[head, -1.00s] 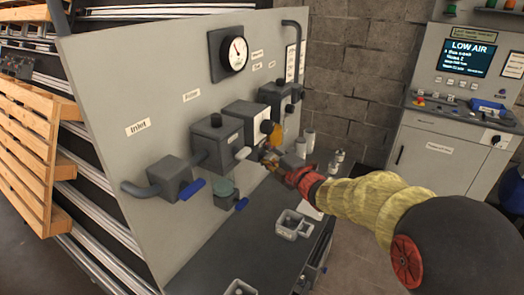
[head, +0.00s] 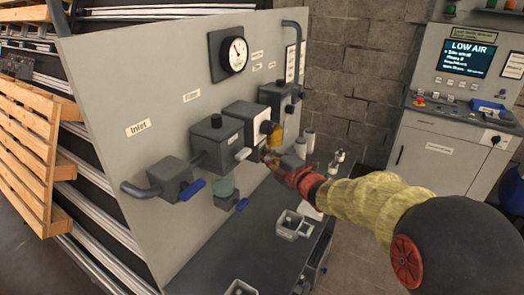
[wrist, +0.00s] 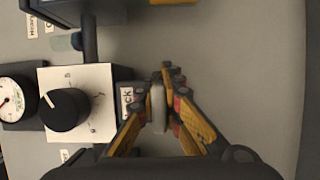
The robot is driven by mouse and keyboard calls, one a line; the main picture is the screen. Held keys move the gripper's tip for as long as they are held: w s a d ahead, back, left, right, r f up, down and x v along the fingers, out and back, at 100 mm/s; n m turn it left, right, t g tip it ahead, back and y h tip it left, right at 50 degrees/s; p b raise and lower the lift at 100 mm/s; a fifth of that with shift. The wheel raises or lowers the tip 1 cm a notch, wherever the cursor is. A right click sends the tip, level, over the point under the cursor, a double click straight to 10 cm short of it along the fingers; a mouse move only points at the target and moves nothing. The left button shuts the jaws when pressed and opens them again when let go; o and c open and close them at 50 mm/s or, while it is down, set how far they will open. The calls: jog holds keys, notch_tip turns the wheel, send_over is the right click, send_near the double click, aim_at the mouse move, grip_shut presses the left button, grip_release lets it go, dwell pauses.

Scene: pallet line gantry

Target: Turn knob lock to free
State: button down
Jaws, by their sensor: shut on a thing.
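The knob (wrist: 65,110) is black and round with a white pointer line, on a white square plate (wrist: 97,80). A label (wrist: 127,102) beside the plate is partly hidden and shows "ck". In the head view, the knob (head: 267,127) is small on the front of a white-faced box (head: 245,118). My gripper (wrist: 166,85) is to the right of the plate in the wrist view, apart from the knob. Its fingers are closed around a pale grey, rounded bar (wrist: 158,108); I cannot tell what this bar is. In the head view, my gripper (head: 271,155) is close below the box.
A pressure gauge (head: 237,54) is above on the grey panel (head: 110,75). A white-tipped part (head: 243,154) and blue handles (head: 192,189) stick out nearby. Small grey containers (head: 292,225) stand on the dark bench (head: 215,255) below. A control cabinet (head: 437,150) stands at the right.

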jog(key=shift+r+p, duration=0.1)
jog(key=shift+p, duration=0.4)
jog(key=m+g+p, duration=0.2)
jog(key=m+p, duration=0.2)
jog(key=p, duration=0.6)
jog(key=s+f+m+g+p, duration=0.1)
jog(key=m+g+p, duration=0.2)
jog(key=p, duration=0.8)
jog(key=a+m+g+y+p, duration=0.1)
jog(key=m+g+p, duration=0.1)
jog(key=m+p, duration=0.4)
jog(key=shift+s+f+g+p, duration=0.2)
jog(key=shift+f+g+p, duration=0.1)
jog(key=shift+p, duration=1.85)
jog(key=shift+f, duration=0.1)
jog(key=c, duration=1.9)
grip_release()
